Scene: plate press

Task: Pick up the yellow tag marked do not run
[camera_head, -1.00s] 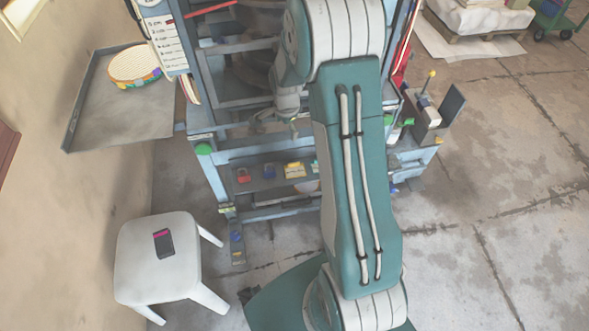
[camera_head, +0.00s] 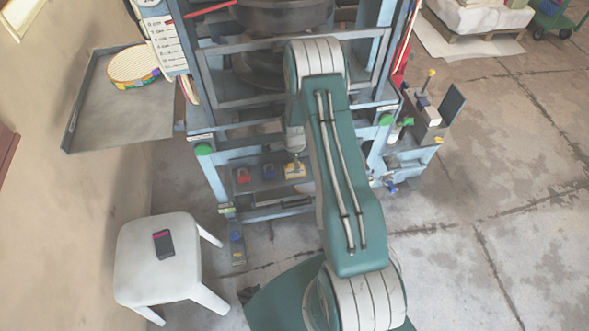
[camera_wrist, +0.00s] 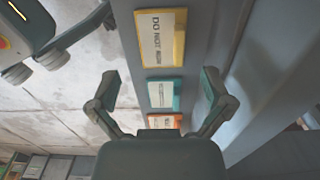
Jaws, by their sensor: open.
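The yellow tag (camera_wrist: 162,37) marked do not run lies flat against the press's grey shelf in the upper middle of the wrist view, ahead of my gripper. In the head view the yellow tag (camera_head: 295,171) is on the low front shelf, partly covered by the end of my arm. My gripper (camera_wrist: 160,88) is open and empty in the wrist view, its two fingers spread apart. Between the fingers a teal tag (camera_wrist: 164,94) shows, with an orange tag (camera_wrist: 164,121) below it. In the head view my fingers are too small to make out.
On the same shelf sit a red item (camera_head: 243,176) and a blue item (camera_head: 268,172). The blue press frame (camera_head: 215,180) surrounds the shelf. A white stool (camera_head: 165,275) with a dark phone-like thing (camera_head: 163,243) stands at the left.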

